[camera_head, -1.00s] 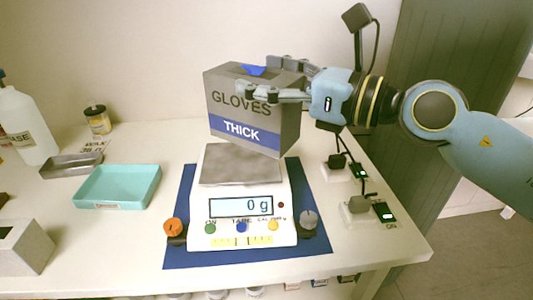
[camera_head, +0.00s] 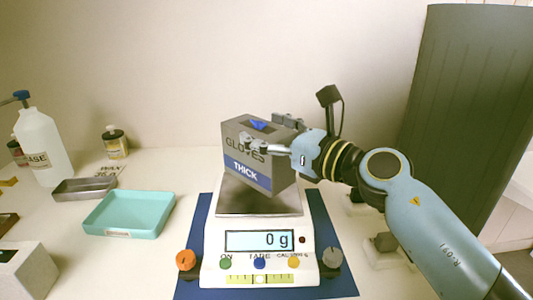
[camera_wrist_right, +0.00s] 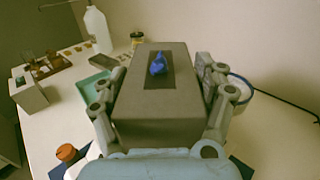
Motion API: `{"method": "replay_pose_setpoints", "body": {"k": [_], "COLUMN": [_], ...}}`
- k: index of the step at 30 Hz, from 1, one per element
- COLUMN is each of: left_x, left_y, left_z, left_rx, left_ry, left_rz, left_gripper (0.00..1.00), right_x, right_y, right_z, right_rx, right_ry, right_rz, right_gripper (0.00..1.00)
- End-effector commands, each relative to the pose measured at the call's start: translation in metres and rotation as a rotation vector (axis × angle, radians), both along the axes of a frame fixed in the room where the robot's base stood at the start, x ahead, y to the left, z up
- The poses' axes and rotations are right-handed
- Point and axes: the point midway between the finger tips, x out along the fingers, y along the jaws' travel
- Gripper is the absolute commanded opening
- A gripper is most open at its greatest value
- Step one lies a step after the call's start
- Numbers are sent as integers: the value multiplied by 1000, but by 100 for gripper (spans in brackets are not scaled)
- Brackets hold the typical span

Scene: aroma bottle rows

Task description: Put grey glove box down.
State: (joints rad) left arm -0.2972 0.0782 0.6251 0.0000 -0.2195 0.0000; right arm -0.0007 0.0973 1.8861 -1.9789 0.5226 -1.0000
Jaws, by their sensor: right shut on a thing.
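The grey glove box (camera_head: 240,155), marked GLOVES and THICK with a blue band, is tilted in my right gripper (camera_head: 270,146). The gripper is shut on its upper part, with a finger on either side. In the right wrist view the box (camera_wrist_right: 150,118) fills the middle between the fingers of the gripper (camera_wrist_right: 162,85), and a blue glove (camera_wrist_right: 158,63) pokes from its top slot. In the head view the box's lower end overlaps the metal pan of the white scale (camera_head: 210,245). The display reads 0 g. My left gripper is not in view.
The scale stands on a blue mat (camera_head: 335,275). A turquoise tray (camera_head: 130,214), a metal tray (camera_head: 85,189), a white bottle (camera_head: 42,150) and a small jar (camera_head: 115,143) stand to the left. Orange (camera_head: 186,260) and grey (camera_head: 332,258) knobs flank the scale. Power switches lie at right.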

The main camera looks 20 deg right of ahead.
Motion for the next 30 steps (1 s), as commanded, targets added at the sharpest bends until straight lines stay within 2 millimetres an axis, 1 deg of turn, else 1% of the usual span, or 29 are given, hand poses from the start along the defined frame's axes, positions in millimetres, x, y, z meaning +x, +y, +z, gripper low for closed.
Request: {"method": "replay_pose_setpoints", "body": {"k": [1,3,5,7,14,17,18,24,25,30], "left_x": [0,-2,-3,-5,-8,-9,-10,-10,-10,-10], "left_y": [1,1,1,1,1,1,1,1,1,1], "left_z": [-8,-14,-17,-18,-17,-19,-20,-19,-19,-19], "left_rx": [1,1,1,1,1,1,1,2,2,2], "left_ry": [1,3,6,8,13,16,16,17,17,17], "left_rz": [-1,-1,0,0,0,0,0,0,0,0], "left_gripper": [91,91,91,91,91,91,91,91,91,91], "right_x": [0,-1,-1,-1,-1,-1,-1,-1,-1,-1], "right_y": [0,0,0,0,-1,-1,-1,-1,-1,-1], "right_z": [-14,-25,-31,-33,-31,-34,-36,-35,-35,-35], "right_rx": [1,1,1,1,1,2,1,1,1,1], "right_ry": [4,4,4,2,0,1,3,3,3,3], "right_rz": [0,0,0,-1,-1,-1,-1,-1,-1,-1], "right_gripper": [22,22,22,22,22,22,72,98,99,99]}}
